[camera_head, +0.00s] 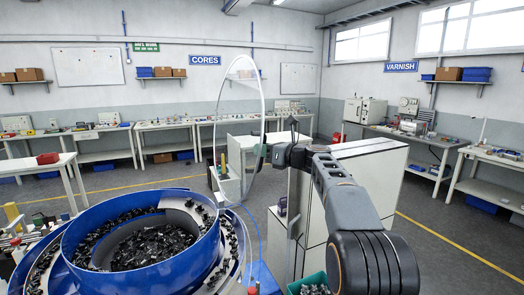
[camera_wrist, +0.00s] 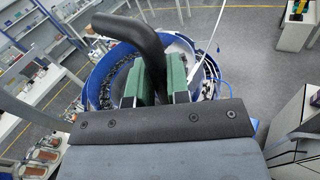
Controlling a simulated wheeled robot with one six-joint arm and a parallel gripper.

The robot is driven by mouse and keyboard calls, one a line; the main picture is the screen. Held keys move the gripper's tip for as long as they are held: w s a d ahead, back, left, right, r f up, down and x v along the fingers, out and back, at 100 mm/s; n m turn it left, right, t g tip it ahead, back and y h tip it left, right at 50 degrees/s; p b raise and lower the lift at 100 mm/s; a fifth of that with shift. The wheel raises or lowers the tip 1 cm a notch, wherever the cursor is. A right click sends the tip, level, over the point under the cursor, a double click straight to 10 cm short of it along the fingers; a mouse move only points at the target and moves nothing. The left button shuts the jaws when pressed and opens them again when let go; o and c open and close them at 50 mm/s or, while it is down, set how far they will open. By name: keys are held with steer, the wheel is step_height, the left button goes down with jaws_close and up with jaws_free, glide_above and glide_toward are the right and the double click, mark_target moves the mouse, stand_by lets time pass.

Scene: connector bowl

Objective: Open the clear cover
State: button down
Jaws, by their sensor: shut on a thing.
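The clear cover (camera_head: 238,115) is a see-through disc with a pale rim. In the head view it stands steeply raised, nearly upright, above the far right side of the blue bowl (camera_head: 70,243). The bowl's top is uncovered, and black connectors (camera_head: 150,247) show inside. My gripper (camera_head: 263,152) is at the cover's right edge. In the wrist view its green fingers (camera_wrist: 154,82) are shut on a bent black handle (camera_wrist: 138,30). Where the handle joins the cover is not clear.
A white cabinet (camera_head: 368,160) stands behind my arm on the right. A green bin of parts (camera_head: 312,285) sits low at the front. Workbenches (camera_head: 160,126) line the back wall. Open floor (camera_head: 440,245) lies at the right.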

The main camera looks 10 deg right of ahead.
mark_target(248, 146)
steer(key=shift+a+r, duration=0.2)
steer(key=shift+a, duration=0.05)
steer(key=shift+n+g+h, duration=0.4)
steer(key=shift+n, duration=0.3)
steer(key=a, duration=0.1)
steer(key=a+p, duration=0.1)
steer(key=s+a+r+p, duration=0.1)
steer(key=a, duration=0.1)
steer(key=shift+a+r, duration=0.1)
steer(key=shift+a, duration=0.3)
steer(key=c, duration=1.1)
jaws_free()
